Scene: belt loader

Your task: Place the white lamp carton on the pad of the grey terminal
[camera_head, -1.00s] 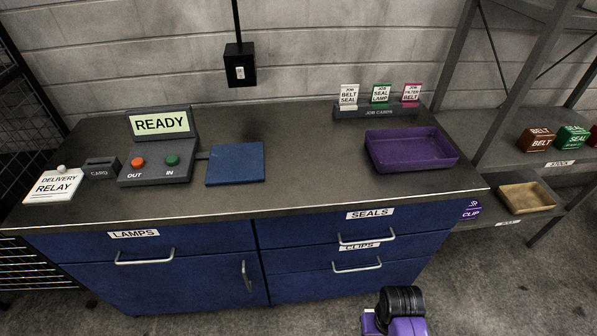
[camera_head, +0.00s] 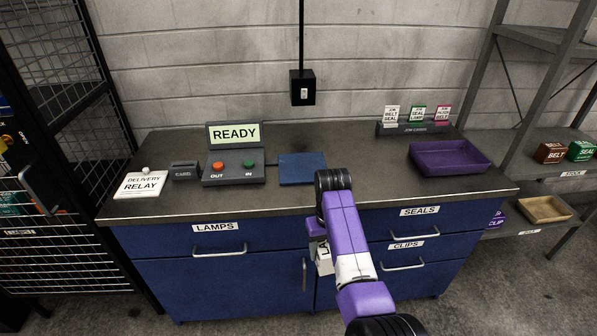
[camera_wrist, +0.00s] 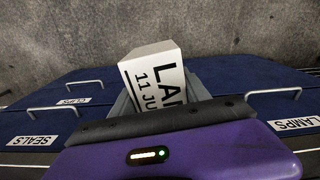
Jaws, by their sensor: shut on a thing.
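The white lamp carton (camera_wrist: 155,82) is in my gripper (camera_wrist: 165,100), its printed face showing in the wrist view. In the head view the carton (camera_head: 323,262) hangs in front of the cabinet, below the counter edge, partly hidden by my purple arm. My gripper is shut on it; its fingers are mostly hidden in the head view.
A purple tray (camera_head: 450,172) and a job card holder (camera_head: 414,128) are on the counter at right. A card slot (camera_head: 185,171) and a delivery relay plate (camera_head: 141,185) are at left. The blue drawers (camera_head: 190,270) with metal handles are shut. Shelves stand at right.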

